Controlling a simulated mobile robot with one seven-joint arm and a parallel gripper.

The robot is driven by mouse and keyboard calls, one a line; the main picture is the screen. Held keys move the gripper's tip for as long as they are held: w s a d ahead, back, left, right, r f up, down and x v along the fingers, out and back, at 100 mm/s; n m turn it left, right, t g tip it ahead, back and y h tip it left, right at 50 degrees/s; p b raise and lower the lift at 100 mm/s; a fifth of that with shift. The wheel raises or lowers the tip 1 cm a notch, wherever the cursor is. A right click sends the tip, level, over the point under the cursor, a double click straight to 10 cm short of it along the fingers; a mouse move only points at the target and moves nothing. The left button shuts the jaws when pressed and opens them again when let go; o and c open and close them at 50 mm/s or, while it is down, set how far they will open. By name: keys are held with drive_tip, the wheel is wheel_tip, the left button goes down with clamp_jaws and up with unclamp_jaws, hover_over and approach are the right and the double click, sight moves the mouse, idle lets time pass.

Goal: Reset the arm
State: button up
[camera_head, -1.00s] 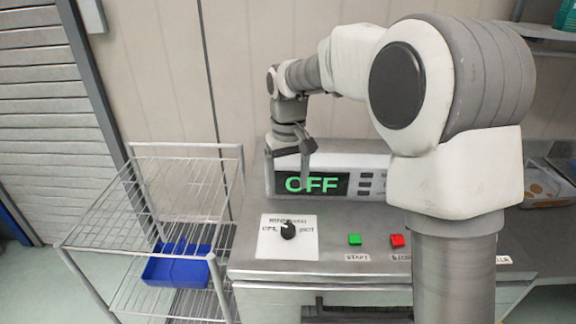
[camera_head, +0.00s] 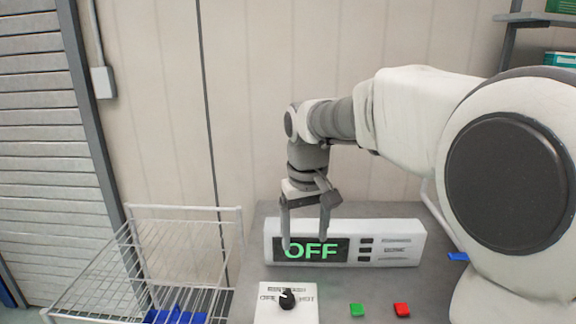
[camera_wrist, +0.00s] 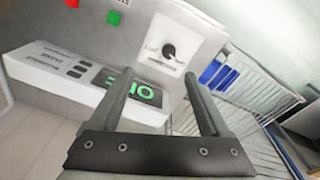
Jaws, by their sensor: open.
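My gripper (camera_head: 306,246) is open and empty, with its fingers pointing down in front of the display unit. It also shows in the wrist view (camera_wrist: 170,65), with its two fingers well apart and nothing between them. The display unit (camera_head: 408,232) is a white box on the grey machine top, and its screen reads OFF in green. My fingers partly overlap the screen in the head view. A black knob (camera_head: 287,299) on a white plate stands in front of the display, apart from my gripper.
A green button (camera_head: 356,310) and a red button (camera_head: 402,310) sit right of the knob. A wire rack (camera_head: 110,262) with blue bins (camera_head: 175,316) stands at the left. A small blue item (camera_head: 458,256) lies right of the display.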

drive_tip(key=s+d+m+t, duration=0.1)
drive_tip(key=s+d, duration=0.4)
drive_tip(key=s, duration=0.5)
drive_tip(key=s+d+m+t, duration=0.2)
drive_tip(key=s+d, duration=0.3)
drive_tip(key=s, duration=0.6)
drive_tip(key=shift+s+d+r+m+t, duration=0.15)
drive_tip(key=shift+d+m+t, duration=0.2)
drive_tip(key=shift+t, duration=0.45)
